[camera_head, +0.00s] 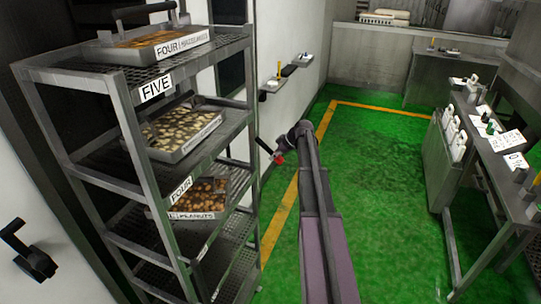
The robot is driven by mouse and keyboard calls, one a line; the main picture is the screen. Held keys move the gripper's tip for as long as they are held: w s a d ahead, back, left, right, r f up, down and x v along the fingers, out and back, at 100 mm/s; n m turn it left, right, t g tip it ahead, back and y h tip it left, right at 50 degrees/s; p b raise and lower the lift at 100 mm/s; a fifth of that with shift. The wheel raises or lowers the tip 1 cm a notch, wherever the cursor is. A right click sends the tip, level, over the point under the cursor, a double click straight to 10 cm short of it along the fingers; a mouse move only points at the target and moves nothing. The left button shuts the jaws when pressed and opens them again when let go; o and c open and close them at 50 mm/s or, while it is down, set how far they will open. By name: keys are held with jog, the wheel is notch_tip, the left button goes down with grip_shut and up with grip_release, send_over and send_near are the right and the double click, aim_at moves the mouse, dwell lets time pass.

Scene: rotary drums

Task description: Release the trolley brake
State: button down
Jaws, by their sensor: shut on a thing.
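The trolley (130,92) is a tall grey metal rack on the left, with several mesh shelves and number labels. A short dark lever with a red end (278,159) sticks out beside its right front post; it looks like the brake handle. My gripper (281,152) is at the red end of this lever and is shut on it. The fingers are small and dark here, so the exact grip is hard to see. My arm reaches up to it from the bottom of the view.
Trays of nuts (184,130) stand on the trolley's shelves. Small wall shelves (275,84) are behind the gripper. A grey bench (500,150) with white items is on the right. The green floor (375,190) between has a yellow line and is clear.

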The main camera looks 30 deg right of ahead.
jog(key=shift+s, duration=0.25)
jog(key=shift+c, duration=1.6)
grip_release()
jog(key=shift+d, duration=0.1)
jog(key=shift+r, duration=0.1)
